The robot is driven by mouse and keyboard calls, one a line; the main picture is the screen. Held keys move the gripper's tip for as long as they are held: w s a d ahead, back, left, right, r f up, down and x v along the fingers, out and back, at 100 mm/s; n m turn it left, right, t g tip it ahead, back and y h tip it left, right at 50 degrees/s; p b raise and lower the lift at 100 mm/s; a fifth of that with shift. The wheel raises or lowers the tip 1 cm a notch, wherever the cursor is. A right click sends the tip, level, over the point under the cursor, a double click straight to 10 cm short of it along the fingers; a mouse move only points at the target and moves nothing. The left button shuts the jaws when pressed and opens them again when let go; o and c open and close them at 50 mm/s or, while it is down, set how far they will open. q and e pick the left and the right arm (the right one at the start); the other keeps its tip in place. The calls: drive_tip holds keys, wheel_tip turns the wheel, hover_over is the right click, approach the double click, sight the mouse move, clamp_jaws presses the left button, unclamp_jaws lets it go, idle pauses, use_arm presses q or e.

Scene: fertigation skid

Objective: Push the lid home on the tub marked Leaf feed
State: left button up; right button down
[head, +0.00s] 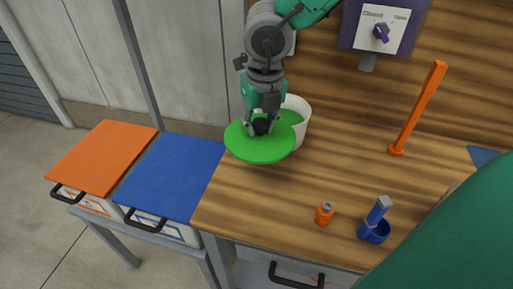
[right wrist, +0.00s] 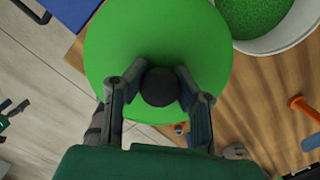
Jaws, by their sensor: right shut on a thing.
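My right gripper (head: 262,125) is shut on the black knob (right wrist: 160,87) of a round green lid (head: 258,149). The lid is held in front of and to the left of a white round tub (head: 303,138) and covers part of it in the head view. In the right wrist view the lid (right wrist: 115,40) is beside the tub's rim (right wrist: 283,41), not over its mouth. The tub is open, with green granular contents (right wrist: 255,15). No marking on it can be read. A dark and green part at the left edge of the right wrist view may be my left gripper (right wrist: 10,112).
Orange (head: 100,157) and blue (head: 172,176) lidded bins stand at the left. On the wooden bench (head: 260,205) are an orange bottle (head: 325,213), a blue cup-like fitting (head: 375,229) and an upright orange lever (head: 418,110). A purple dial box (head: 383,25) hangs behind. The bench middle is clear.

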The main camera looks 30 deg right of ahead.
use_arm(q)
wheel_tip(320, 180, up, 6)
drive_tip(key=p, duration=0.5)
wheel_tip(320, 180, down, 4)
drive_tip(key=b, duration=0.4)
use_arm(e)
drive_tip(key=w+d+m, duration=0.2)
drive_tip(key=w+d, duration=0.2)
drive_tip(key=d, duration=0.2)
drive_tip(key=w+d+r+m, duration=0.1)
drive_tip(key=w+d+m, duration=0.1)
drive_tip(key=w+d, duration=0.2)
drive_tip(key=d, duration=0.3)
drive_tip(key=shift+w+d+h, duration=0.25)
drive_tip(key=shift+h, duration=0.05)
drive_tip(key=shift+f, duration=0.4)
use_arm(q)
drive_tip(key=shift+r, duration=0.3)
use_arm(e)
drive_tip(key=shift+s, duration=0.1)
use_arm(q)
drive_tip(key=shift+f, duration=0.15)
use_arm(e)
drive_tip(key=shift+f, duration=0.25)
use_arm(q)
drive_tip(key=shift+f, duration=0.15)
use_arm(e)
drive_tip(key=shift+f, duration=0.5)
